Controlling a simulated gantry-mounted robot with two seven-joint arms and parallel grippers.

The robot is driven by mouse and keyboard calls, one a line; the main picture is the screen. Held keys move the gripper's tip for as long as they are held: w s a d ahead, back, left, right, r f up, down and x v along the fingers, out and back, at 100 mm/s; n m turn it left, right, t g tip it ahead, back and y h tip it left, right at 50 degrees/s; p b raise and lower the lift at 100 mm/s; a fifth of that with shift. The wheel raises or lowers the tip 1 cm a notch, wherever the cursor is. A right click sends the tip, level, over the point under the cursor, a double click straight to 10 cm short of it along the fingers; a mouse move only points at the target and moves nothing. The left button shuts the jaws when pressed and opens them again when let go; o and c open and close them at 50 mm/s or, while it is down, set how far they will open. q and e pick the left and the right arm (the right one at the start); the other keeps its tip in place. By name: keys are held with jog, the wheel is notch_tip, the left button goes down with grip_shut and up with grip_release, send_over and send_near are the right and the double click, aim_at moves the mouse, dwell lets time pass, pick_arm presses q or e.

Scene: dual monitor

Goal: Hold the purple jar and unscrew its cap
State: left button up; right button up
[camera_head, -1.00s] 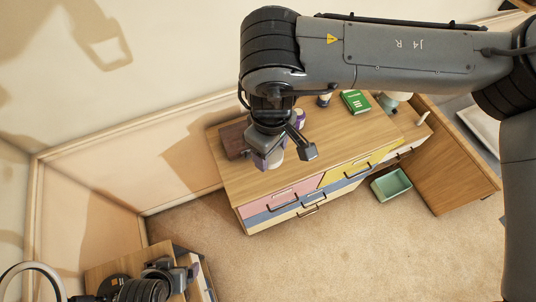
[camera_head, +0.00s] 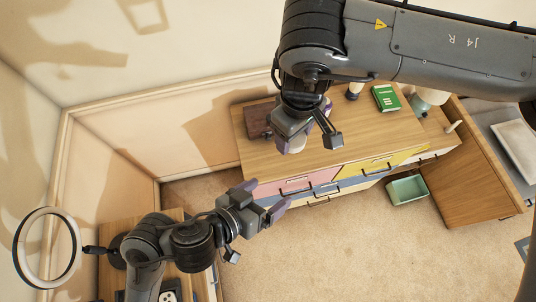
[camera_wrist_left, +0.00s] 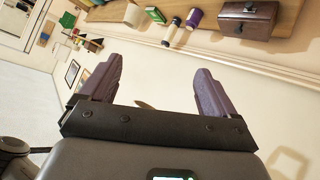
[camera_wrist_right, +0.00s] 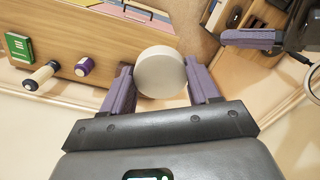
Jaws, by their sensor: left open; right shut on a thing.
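My right gripper (camera_head: 302,130) is over the front part of the wooden dresser (camera_head: 365,140). It is shut on a pale, round-topped jar (camera_wrist_right: 160,72), which sits between its purple fingers in the right wrist view. The jar's body is mostly hidden; I cannot tell its colour or whether it touches the dresser top. My left gripper (camera_head: 266,197) is open and empty, below and left of the jar in the head view. A purple container with a white part (camera_wrist_right: 84,66) lies beyond the right fingers; it also shows in the left wrist view (camera_wrist_left: 194,18).
A brown wooden box (camera_head: 258,118) stands left of the jar. A dark-and-white bottle (camera_wrist_right: 40,76) and a green book (camera_head: 386,97) are farther along the dresser. A green bin (camera_head: 407,190) is on the floor. A ring lamp (camera_head: 47,248) stands at lower left.

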pick_arm(q)
jog(key=w+d+r+m+t, duration=0.1)
jog(key=w+r+m+t, duration=0.15)
jog(key=w+r, duration=0.45)
jog(key=shift+m+g+h, duration=0.3)
jog(key=shift+m+g, duration=0.05)
jog(key=shift+m, duration=0.1)
jog(key=shift+w+d+f, duration=0.1)
jog(key=shift+w+d, duration=0.35)
jog(key=shift+d, duration=0.35)
jog(key=shift+w+d+f, duration=0.1)
jog(key=shift+w+d, duration=0.35)
jog(key=shift+d, duration=0.35)
jog(key=shift+w+d+f, duration=0.1)
jog(key=shift+w+d, duration=0.35)
jog(key=shift+d, duration=0.35)
jog(key=c, duration=1)
jog(key=shift+c, duration=0.2)
pick_arm(e)
jog(key=o, duration=1.2)
jog(key=shift+o, duration=0.2)
jog(key=shift+a, duration=0.1)
